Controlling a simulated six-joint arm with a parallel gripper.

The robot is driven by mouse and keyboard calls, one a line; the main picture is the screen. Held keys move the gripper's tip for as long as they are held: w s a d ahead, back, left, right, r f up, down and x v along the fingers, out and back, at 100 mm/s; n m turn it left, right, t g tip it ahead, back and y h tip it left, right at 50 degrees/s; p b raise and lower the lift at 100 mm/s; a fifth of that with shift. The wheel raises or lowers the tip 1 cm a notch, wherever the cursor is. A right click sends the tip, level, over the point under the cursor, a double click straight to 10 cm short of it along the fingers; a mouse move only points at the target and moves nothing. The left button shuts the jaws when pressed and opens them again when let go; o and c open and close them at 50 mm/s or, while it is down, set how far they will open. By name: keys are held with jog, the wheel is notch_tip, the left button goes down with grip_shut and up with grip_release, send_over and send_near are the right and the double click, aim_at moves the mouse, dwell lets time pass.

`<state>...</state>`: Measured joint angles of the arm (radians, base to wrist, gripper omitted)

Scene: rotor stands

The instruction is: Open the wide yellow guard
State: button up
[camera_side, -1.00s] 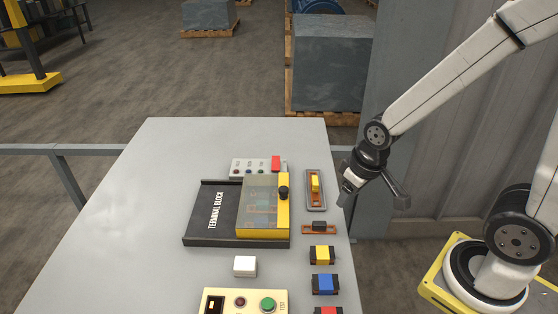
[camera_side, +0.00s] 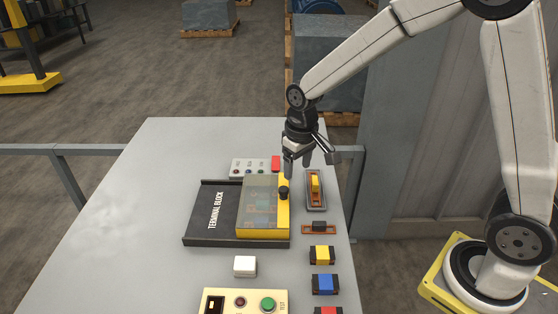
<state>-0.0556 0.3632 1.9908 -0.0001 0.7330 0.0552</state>
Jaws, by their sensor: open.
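The wide yellow guard (camera_side: 262,228) sits on the right part of the black terminal block base (camera_side: 212,212). It has a clear top window and a yellow frame, and it lies shut over the block. A black knob (camera_side: 284,192) stands on its right strip. My gripper (camera_side: 298,172) is open and empty, pointing down above the knob and the guard's back right corner. One finger appears just behind the knob; I cannot tell whether they touch.
A grey holder with a yellow part (camera_side: 315,188) stands close right of the guard. Several coloured blocks (camera_side: 322,255) line the right edge. The table's left side (camera_side: 120,230) is clear.

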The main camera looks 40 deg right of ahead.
aim_at(283, 189)
jog(key=shift+w+a+g, duration=0.15)
jog(key=shift+w+a, duration=0.1)
jog(key=shift+w, duration=0.6)
jog(key=shift+w+a+g, duration=0.15)
jog(key=shift+w+a, duration=0.1)
jog(key=shift+w, duration=0.6)
jog(key=shift+f, duration=0.1)
jog(key=shift+f, duration=3.8)
grip_shut()
